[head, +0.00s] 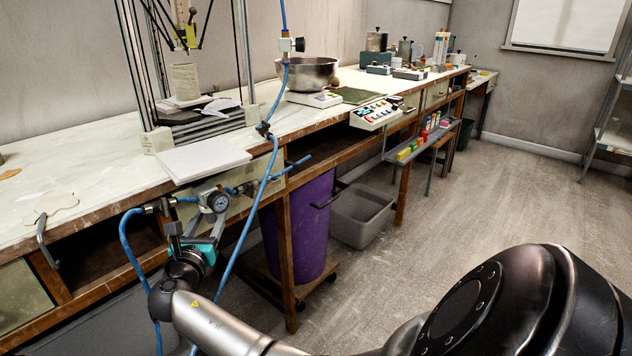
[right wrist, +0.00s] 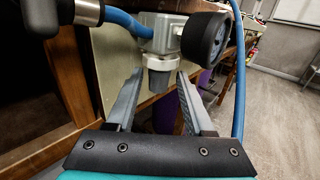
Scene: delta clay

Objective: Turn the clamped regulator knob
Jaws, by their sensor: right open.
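The clamped regulator (head: 205,194) is at the bench's front edge in the head view, with a round white-faced gauge (head: 218,202) and blue hoses. In the right wrist view the grey regulator body (right wrist: 168,38) has the gauge's dark side (right wrist: 205,40) at right. Below the body hangs the knob (right wrist: 159,80), with a pale collar and a darker lower end. My right gripper (head: 202,228) is below the regulator. In the wrist view its open fingers (right wrist: 160,92) point up toward the knob, one on each side, with visible gaps. My left gripper is not in view.
A blue hose (head: 252,205) hangs just right of the regulator and another loops at left (head: 124,240). A metal clamp (head: 42,235) is on the bench edge. A purple bin (head: 300,230) stands behind the gripper. The floor at right is open.

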